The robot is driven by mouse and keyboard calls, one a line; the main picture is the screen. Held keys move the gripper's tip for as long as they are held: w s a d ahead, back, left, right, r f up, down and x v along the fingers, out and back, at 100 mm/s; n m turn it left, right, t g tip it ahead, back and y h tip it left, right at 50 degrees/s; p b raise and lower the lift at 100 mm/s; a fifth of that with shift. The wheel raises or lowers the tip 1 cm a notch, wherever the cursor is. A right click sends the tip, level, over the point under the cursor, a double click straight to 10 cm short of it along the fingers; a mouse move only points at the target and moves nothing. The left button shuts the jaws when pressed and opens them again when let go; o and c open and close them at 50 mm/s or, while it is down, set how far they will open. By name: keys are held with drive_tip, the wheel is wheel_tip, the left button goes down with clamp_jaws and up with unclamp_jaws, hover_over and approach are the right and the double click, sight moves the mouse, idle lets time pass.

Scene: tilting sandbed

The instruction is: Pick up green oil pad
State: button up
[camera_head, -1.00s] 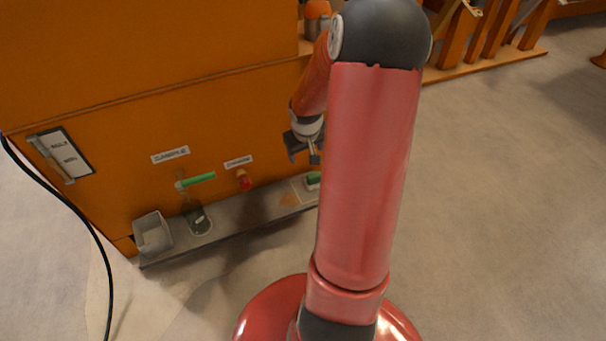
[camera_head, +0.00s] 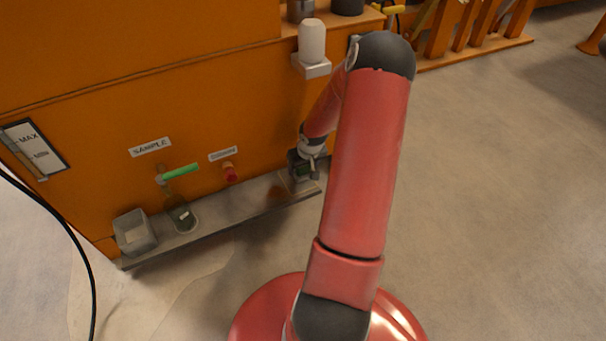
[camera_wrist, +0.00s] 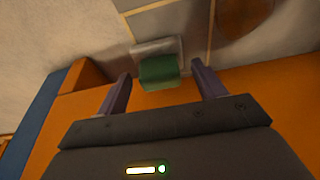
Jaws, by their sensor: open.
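The green oil pad (camera_wrist: 158,72) shows in the wrist view, a small green block by a pale square plate (camera_wrist: 158,47) on the shelf. My gripper (camera_wrist: 161,72) is open, with one finger on each side of the pad and visible gaps to both fingers. In the head view my gripper (camera_head: 304,168) is low at the right end of the shelf. There it mostly hides the pad. Whether the fingers are at the pad's height is hard to tell.
The grey shelf (camera_head: 236,205) runs along the orange machine wall. On it stand a grey bin (camera_head: 133,232) and a glass bottle (camera_head: 182,216). A green lever (camera_head: 181,171) and a red knob (camera_head: 230,172) stick out of the wall. A white cylinder (camera_head: 312,40) stands above on a bracket.

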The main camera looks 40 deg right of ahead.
sight(305, 167)
drive_tip(key=shift+c, duration=0.4)
drive_tip(key=c, duration=1)
drive_tip(key=shift+s+r+p, duration=0.2)
drive_tip(key=shift+r+p, duration=0.2)
drive_tip(key=shift+r, duration=0.05)
wheel_tip(305, 167, up, 6)
drive_tip(key=p, duration=0.2)
drive_tip(key=shift+r+p, duration=0.25)
drive_tip(key=shift+p, duration=0.1)
drive_tip(key=s+a, duration=0.1)
drive_tip(key=s, duration=0.5)
drive_tip(key=s+a, duration=0.2)
drive_tip(key=s, duration=0.4)
drive_tip(key=s+a, duration=0.1)
drive_tip(key=s, duration=0.6)
drive_tip(key=shift+a+f+p, duration=0.25)
drive_tip(key=shift+a+p, duration=0.05)
drive_tip(key=shift+p, duration=0.1)
